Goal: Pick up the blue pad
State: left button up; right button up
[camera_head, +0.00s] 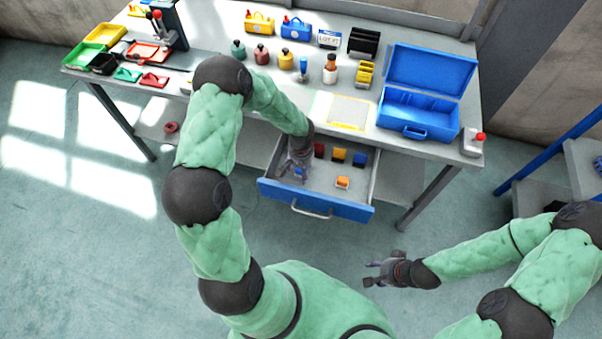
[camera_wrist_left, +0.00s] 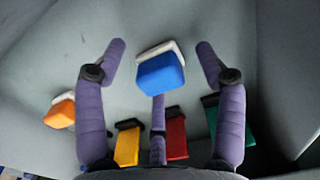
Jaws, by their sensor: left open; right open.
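A blue pad on a white base (camera_wrist_left: 160,74) lies on the drawer floor. In the left wrist view it sits between the spread fingers of my left gripper (camera_wrist_left: 160,48), with visible space on both sides. In the head view my left gripper (camera_head: 294,173) points down into the open drawer (camera_head: 318,202) and mostly covers this blue pad (camera_head: 299,172). The left gripper is open and empty. A second blue block (camera_head: 359,158) stands at the drawer's back right. My right gripper (camera_head: 372,275) is open and empty, in front of the table and away from the drawer.
An orange pad (camera_head: 342,182) on a white base lies right of the left gripper. A red block (camera_head: 319,150) and a yellow block (camera_head: 339,154) stand along the drawer's back; a green one (camera_wrist_left: 211,115) shows in the wrist view. The drawer walls are close around. A blue toolbox (camera_head: 415,110) sits on the table.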

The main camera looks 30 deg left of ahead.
pick_arm(q)
jog(key=shift+f, duration=0.35)
jog(key=c, duration=1.2)
jog(key=shift+r, duration=0.15)
jog(key=shift+c, duration=0.2)
